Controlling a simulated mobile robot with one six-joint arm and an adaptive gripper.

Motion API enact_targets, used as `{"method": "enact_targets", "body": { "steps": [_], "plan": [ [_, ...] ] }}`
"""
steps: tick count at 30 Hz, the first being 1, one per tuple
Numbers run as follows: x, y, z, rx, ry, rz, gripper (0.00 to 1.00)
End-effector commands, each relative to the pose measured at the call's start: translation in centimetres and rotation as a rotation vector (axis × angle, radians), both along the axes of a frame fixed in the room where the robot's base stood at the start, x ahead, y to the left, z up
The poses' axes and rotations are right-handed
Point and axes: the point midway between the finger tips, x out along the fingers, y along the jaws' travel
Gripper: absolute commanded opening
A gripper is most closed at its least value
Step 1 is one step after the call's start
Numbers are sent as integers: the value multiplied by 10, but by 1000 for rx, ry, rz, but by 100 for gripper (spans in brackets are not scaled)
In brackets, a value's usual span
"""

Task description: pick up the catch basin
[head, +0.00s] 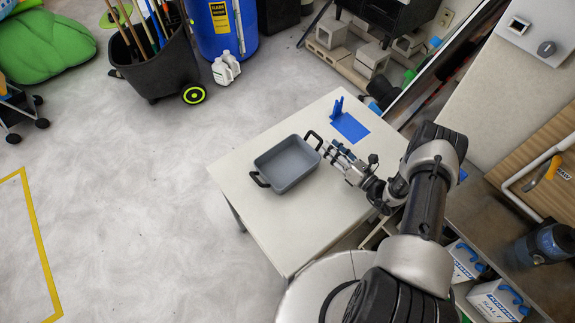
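The catch basin, a grey rectangular pan (287,164) with black loop handles at its two ends, sits upright on the white table. One handle points to the lower left and the other to the upper right. My gripper (328,148) reaches in from the right, with its fingertips close beside the upper-right handle (313,139). At this size I cannot tell whether the fingers touch the handle or how far apart they are. The basin looks empty and rests on the table.
The white table (240,190) also holds a flat blue patch (350,127) and a small upright blue item (338,106), behind my gripper. A black wheeled bin (160,70) and a blue barrel (222,28) stand beyond. The floor at left is mostly clear.

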Motion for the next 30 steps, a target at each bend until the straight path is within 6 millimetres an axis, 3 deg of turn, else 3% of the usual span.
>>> {"method": "enact_targets", "body": {
  "steps": [18,26,30],
  "plan": [
    [51,43,0,-2,-1,1,36],
    [53,44,1,0,0,-1,36],
    [53,44,1,0,0,0,27]
  ]
}}
